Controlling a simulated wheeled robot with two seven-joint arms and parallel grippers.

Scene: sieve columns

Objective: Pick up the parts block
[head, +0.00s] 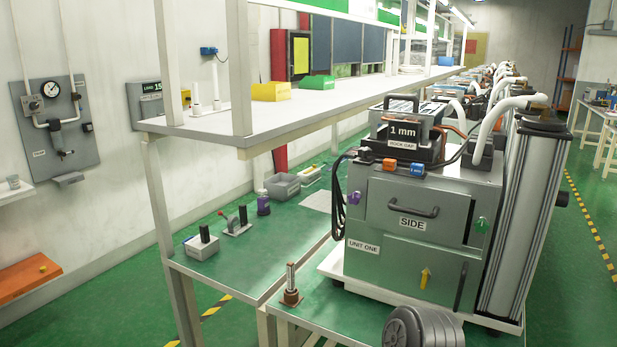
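No label in the head view names a parts block, so I cannot tell for sure which thing it is. A small grey block with a dark upright piece on top (202,245) stands on the green lower bench at the left. A small brown block with an upright metal post (291,290) stands near the front of the low green surface. A yellow box (271,91) and a green box (317,82) sit on the upper shelf.
A grey machine marked SIDE and UNIT ONE (405,225) fills the right, with a tall column (522,215) beside it. A lever stand (236,226), purple-capped bottle (263,203) and grey bin (283,186) stand on the lower bench. The shelf's white posts (160,205) rise at the left.

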